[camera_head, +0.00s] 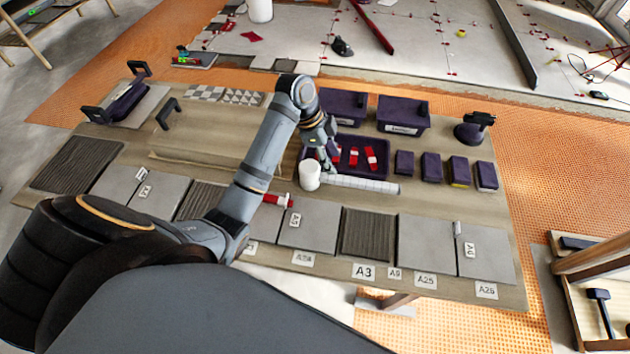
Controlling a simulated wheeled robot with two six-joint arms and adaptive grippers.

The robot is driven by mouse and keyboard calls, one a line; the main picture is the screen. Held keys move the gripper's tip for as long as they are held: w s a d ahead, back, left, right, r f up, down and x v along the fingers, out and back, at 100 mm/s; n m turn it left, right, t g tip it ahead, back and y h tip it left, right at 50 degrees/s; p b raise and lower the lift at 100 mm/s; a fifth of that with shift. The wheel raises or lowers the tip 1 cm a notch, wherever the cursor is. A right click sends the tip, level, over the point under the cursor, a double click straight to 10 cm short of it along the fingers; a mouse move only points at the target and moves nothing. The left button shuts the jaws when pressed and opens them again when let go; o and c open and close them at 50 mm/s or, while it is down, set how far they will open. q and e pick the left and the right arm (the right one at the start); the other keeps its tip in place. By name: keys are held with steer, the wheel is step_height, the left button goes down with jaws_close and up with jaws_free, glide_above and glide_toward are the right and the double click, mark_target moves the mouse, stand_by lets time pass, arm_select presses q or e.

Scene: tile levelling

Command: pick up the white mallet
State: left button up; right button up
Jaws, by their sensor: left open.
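The white mallet (362,184) lies on the workbench, its pale cylindrical head (310,177) at the left and its light handle reaching to the right. My left gripper (328,163) is open, just above and behind the mallet where the head meets the handle. Its fingertips partly overlap the tray behind, and I cannot tell whether they touch the mallet. My right gripper is out of view.
A dark tray with red pieces (370,158) sits right behind the mallet. Two dark bins (404,114) stand farther back, with several dark blocks (431,167) to the right. Grey tiles (427,243) line the front edge. A dark-headed mallet (600,305) lies in a box at lower right.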

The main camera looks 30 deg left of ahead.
mark_target(340, 178)
arm_select(q)
steer(key=x, duration=0.4)
steer(key=shift+d+f, duration=0.2)
steer(key=shift+f, duration=0.15)
steer(key=x, duration=0.4)
steer(key=shift+s+f+p, duration=0.25)
steer(key=shift+s+p, duration=0.05)
steer(key=shift+s, duration=0.05)
steer(key=shift+w+d+f, duration=0.1)
steer(key=shift+d+f, duration=0.1)
steer(key=shift+f, duration=0.3)
jaws_close()
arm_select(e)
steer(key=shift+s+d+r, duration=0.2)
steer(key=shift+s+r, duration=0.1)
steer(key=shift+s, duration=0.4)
